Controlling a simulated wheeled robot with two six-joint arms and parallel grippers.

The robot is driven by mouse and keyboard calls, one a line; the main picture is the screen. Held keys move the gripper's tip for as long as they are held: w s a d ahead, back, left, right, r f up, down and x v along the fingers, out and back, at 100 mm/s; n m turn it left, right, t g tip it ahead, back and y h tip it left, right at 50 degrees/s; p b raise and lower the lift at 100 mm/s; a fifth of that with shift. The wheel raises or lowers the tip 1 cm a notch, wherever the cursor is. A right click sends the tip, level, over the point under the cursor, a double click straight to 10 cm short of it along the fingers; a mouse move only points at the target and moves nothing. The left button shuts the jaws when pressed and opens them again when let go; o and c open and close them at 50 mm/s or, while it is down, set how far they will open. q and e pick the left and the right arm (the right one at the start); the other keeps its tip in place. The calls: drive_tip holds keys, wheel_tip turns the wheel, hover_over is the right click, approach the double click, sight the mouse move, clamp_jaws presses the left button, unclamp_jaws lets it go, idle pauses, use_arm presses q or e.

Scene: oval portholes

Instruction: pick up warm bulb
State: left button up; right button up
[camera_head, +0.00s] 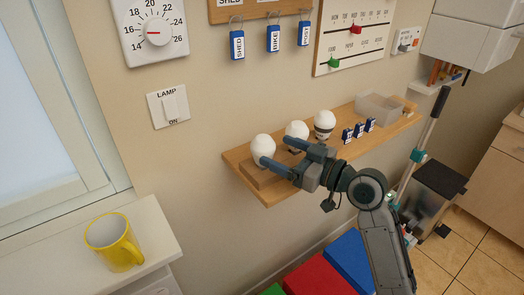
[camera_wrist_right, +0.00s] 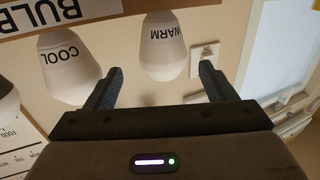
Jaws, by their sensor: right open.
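The warm bulb (camera_wrist_right: 163,50) is a white bulb marked WARM, ahead of and between my right gripper's fingers in the wrist view. In the head view it appears to be the leftmost white bulb (camera_head: 262,146) on the wooden shelf. My right gripper (camera_head: 274,150) is open at that bulb, one fingertip overlapping its lower part in the picture. The wrist view also shows the open fingers (camera_wrist_right: 161,72) with nothing gripped. I cannot tell whether they touch the bulb. My left gripper is not in view.
The cool bulb (camera_wrist_right: 68,65) stands beside the warm one, close to a finger. A third bulb (camera_head: 324,122), several blue tags (camera_head: 359,129) and a clear bin (camera_head: 380,107) are further right on the shelf (camera_head: 268,198). A yellow mug (camera_head: 114,243) stands at lower left.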

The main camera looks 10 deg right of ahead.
sight(261, 144)
drive_tip(key=shift+w+a+r, duration=0.15)
drive_tip(key=shift+w+a, duration=0.2)
drive_tip(key=shift+w+a+r+p, duration=0.1)
drive_tip(key=shift+w+a+p, duration=0.15)
drive_tip(key=shift+p, duration=0.3)
drive_tip(key=p+x, duration=0.1)
drive_tip(key=x, duration=0.2)
drive_tip(key=shift+a+p, duration=0.2)
drive_tip(key=shift+p, duration=0.2)
drive_tip(key=shift+w+a, duration=0.3)
drive_tip(key=shift+a, duration=0.05)
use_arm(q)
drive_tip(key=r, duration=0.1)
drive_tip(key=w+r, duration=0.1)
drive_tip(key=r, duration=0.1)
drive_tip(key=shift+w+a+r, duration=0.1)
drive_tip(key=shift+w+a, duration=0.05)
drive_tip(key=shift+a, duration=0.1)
use_arm(e)
drive_tip(key=shift+d, duration=0.1)
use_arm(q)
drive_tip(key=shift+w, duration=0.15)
use_arm(e)
drive_tip(key=c, duration=1.1)
